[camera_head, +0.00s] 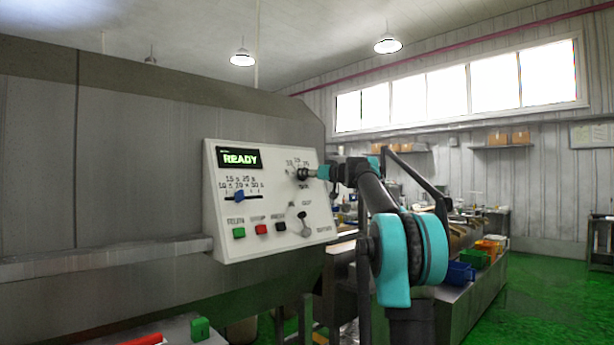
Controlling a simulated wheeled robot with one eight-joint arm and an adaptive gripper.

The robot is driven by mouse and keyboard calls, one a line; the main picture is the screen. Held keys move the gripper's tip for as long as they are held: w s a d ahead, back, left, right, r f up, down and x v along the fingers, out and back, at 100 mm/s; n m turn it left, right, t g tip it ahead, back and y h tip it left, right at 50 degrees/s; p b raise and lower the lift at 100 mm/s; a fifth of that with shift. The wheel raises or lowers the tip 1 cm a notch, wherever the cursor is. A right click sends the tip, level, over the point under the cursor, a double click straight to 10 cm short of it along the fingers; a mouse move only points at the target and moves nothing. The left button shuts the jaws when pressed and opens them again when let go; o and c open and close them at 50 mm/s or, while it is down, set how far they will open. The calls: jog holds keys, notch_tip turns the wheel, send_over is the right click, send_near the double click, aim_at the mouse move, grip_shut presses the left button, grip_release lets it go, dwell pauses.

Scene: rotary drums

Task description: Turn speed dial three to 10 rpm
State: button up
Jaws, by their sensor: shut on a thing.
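A white control panel (262,218) is fixed to the side of a large grey drum machine. The speed dial (301,174) is at the panel's upper right, with small numbers around it that are partly too small to read. My gripper (309,173) is at the dial and shut on it, coming from the right. The gripper and wrist hide most of the dial, so its pointer setting cannot be read. A green display (240,158) on the panel reads READY.
The panel also has a blue slider (239,195), green (239,233), red (261,229) and black (281,226) buttons, and a lower knob (304,230). A grey rail (100,260) runs along the drum. A bench with a blue bin (460,273) stands at right; green floor is clear beyond.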

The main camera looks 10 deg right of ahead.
jog(key=m+h, duration=0.1)
jog(key=m, duration=0.3)
jog(key=m+h, duration=0.2)
jog(key=m, duration=0.2)
jog(key=shift+s+a+r+t, duration=0.1)
jog(key=shift+a+t, duration=0.1)
jog(key=shift+t, duration=0.2)
jog(key=o, duration=1)
jog(key=shift+c, duration=0.2)
jog(key=v, duration=1.2)
jog(key=shift+s+a, duration=0.1)
